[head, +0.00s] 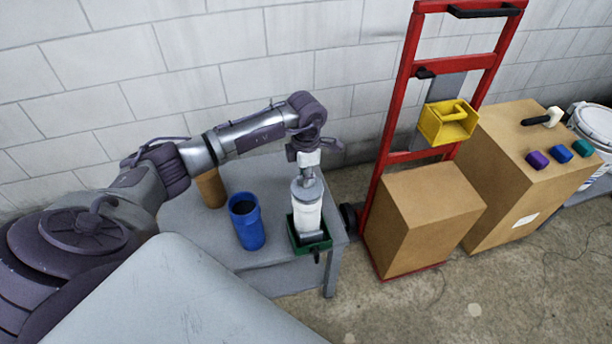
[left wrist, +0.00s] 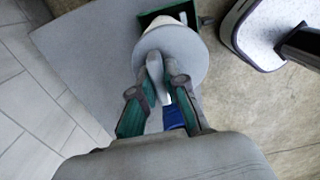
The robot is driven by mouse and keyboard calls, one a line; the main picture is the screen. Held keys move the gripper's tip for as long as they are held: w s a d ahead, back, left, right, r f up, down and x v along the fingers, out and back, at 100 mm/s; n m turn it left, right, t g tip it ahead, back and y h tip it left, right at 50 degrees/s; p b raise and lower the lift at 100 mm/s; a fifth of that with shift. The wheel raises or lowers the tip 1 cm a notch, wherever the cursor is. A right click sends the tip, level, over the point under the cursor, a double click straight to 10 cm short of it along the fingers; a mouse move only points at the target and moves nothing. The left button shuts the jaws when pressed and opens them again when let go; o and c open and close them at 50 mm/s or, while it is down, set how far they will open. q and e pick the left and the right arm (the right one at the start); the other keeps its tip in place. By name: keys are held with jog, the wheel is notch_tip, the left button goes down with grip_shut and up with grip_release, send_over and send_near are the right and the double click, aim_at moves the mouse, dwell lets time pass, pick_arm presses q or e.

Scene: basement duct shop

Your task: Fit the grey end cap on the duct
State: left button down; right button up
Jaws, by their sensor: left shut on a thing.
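The white duct (head: 307,219) stands upright in a green holder (head: 326,245) near the right end of the grey table. The grey end cap (head: 305,187) is at the duct's top, and my left gripper (head: 307,175) holds it from above. In the left wrist view my fingers are shut on the middle of the cap's round grey disc (left wrist: 185,48). The disc hides most of the duct; a pale edge (left wrist: 160,21) shows beyond it, with the green holder (left wrist: 184,9) behind. I cannot tell whether the cap is seated or just above the duct. My right gripper is not in view.
A blue cup (head: 247,226) and a brown cylinder (head: 211,188) stand left of the duct on the grey table (head: 192,237). A red hand truck (head: 395,95) with a cardboard box (head: 420,215) stands close on the right. A block wall is behind.

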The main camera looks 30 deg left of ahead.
pick_arm(q)
jog(key=shift+f+b, duration=0.6)
jog(key=shift+f, duration=0.05)
dwell(0.4)
jog(key=c, duration=1.5)
grip_release()
jog(key=shift+r+p, duration=3.65)
jog(key=shift+r, duration=1.9)
jog(key=shift+d, duration=0.1)
